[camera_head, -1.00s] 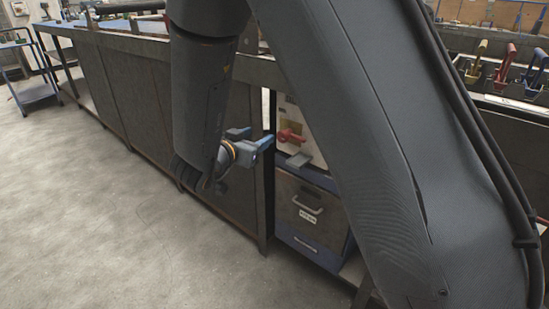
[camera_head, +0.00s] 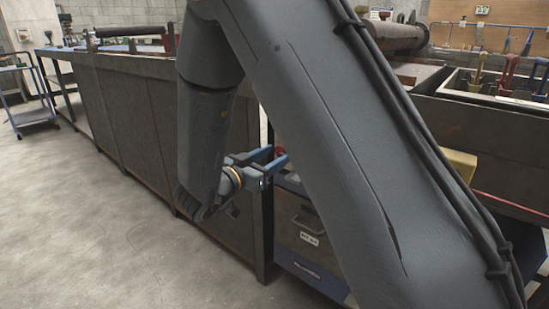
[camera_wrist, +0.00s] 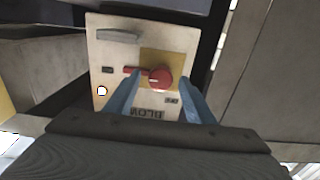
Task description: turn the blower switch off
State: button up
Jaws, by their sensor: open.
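The blower switch is a red rotary knob (camera_wrist: 160,78) on a yellow square of a pale panel (camera_wrist: 108,52), seen in the wrist view. Its red handle points left in that view. Upside-down lettering that looks like "BLOW" is on the panel near the fingers. My gripper (camera_wrist: 153,92) is open, with one blue finger on each side of the knob. I cannot tell whether the fingers touch it. My arm hides most of the panel there.
A drawer cabinet (camera_head: 305,228) stands below the panel. A long dark bench (camera_head: 130,105) runs to the left of it, close to my gripper. A blue cart (camera_head: 32,115) stands at far left. The grey floor (camera_head: 80,220) at left is clear.

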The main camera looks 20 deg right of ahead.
jog(key=shift+w+d, duration=0.1)
jog(key=shift+d, duration=0.05)
jog(key=shift+c, duration=0.4)
jog(key=c, duration=1)
